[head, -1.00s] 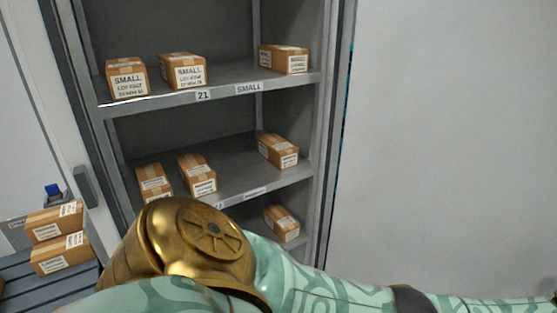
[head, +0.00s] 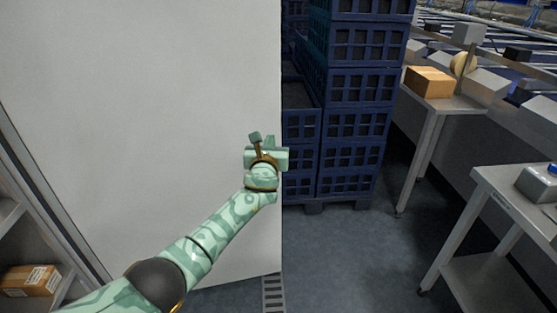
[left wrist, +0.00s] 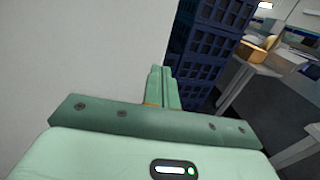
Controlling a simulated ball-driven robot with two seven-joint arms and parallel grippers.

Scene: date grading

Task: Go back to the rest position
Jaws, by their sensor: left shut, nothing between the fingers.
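My left arm comes in from the lower left of the head view and reaches forward past a white wall panel. My left gripper (head: 256,138) is at the arm's far end, near the panel's right edge. In the left wrist view the gripper (left wrist: 162,72) has its two fingers together with nothing between them. My right gripper is in neither view.
A white panel (head: 150,120) fills the left. Stacked blue crates (head: 355,85) stand just beyond its edge. Steel tables (head: 455,103) are at the right, one with a cardboard box (head: 428,82). Grey floor (head: 340,255) is clear in the middle. A shelf box (head: 30,281) sits lower left.

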